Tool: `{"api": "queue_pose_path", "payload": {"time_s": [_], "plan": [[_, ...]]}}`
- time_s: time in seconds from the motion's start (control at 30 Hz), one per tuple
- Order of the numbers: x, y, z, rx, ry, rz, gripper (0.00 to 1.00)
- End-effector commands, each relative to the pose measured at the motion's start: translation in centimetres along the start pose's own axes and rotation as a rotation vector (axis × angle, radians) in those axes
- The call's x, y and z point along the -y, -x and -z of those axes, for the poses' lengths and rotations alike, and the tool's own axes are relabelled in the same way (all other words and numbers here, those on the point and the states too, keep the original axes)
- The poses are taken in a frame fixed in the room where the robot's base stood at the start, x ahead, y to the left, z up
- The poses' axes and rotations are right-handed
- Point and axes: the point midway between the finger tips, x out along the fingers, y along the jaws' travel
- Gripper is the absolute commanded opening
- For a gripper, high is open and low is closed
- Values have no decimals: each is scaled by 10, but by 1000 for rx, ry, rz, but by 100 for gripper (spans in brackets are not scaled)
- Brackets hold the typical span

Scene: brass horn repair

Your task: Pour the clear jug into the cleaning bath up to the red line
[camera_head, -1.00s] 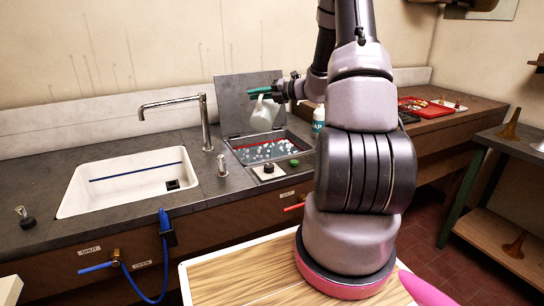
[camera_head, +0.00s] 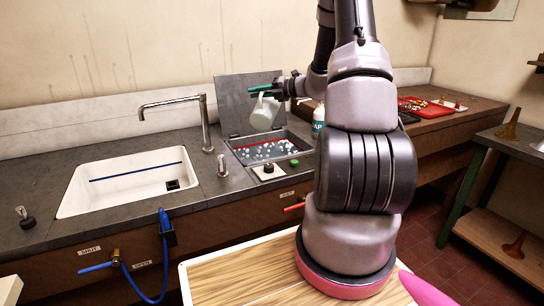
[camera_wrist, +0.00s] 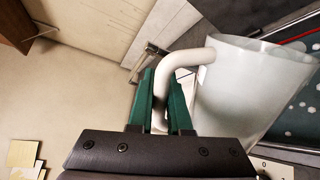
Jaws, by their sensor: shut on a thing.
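The clear jug (camera_head: 265,113) is whitish and see-through. It is tilted above the cleaning bath (camera_head: 233,146), which is sunk in the counter. My gripper (camera_head: 264,89) is shut on the jug's handle. In the wrist view my gripper's green fingers (camera_wrist: 161,105) close around the white handle, and the jug (camera_wrist: 255,90) fills the right side. The red line (camera_head: 262,143) runs along the bath's back wall. Bluish-white bubbles or flecks show over the dark bath. I cannot make out a stream or the liquid level against the line.
The bath's grey lid (camera_head: 236,97) stands open behind it. A white sink (camera_head: 130,188) with a blue line and a tap (camera_head: 205,120) lie to the left. A bottle (camera_head: 318,121) stands right of the bath. A red tray (camera_head: 425,108) is farther right.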

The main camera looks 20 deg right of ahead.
Motion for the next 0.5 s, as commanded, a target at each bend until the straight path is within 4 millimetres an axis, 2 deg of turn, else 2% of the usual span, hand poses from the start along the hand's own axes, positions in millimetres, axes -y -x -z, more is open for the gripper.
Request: {"api": "queue_pose_path", "payload": {"time_s": [0.5], "plan": [[-4, 1, -10, -14, -67, -1, 0]]}}
